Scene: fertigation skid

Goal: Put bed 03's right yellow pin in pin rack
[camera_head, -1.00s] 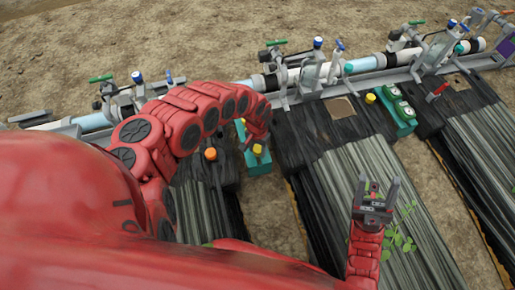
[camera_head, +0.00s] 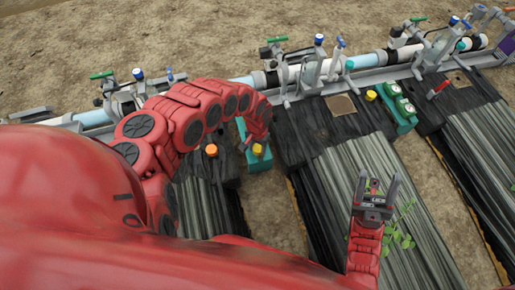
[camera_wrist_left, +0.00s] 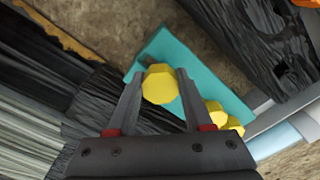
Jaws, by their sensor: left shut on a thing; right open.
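My left gripper (camera_wrist_left: 158,88) is shut on a yellow pin (camera_wrist_left: 160,84) with a faceted head, seen from above in the left wrist view. The pin is over one end of a teal block (camera_wrist_left: 150,52), probably the pin rack; I cannot tell whether it is seated. Two more yellow pins (camera_wrist_left: 216,113) (camera_wrist_left: 234,125) stand farther along it. In the head view the teal block (camera_head: 256,166) is partly hidden by my left arm, and a yellow pin (camera_head: 258,149) shows on it. My right gripper (camera_head: 378,180) is open and empty above a covered bed.
An orange knob (camera_head: 211,150) is left of the teal block. Another teal block (camera_head: 405,118) with green dials and a yellow pin (camera_head: 371,95) beside it is to the right. A pipe run with valves (camera_head: 318,66) crosses behind. Leafy plants (camera_head: 397,235) are near my right gripper.

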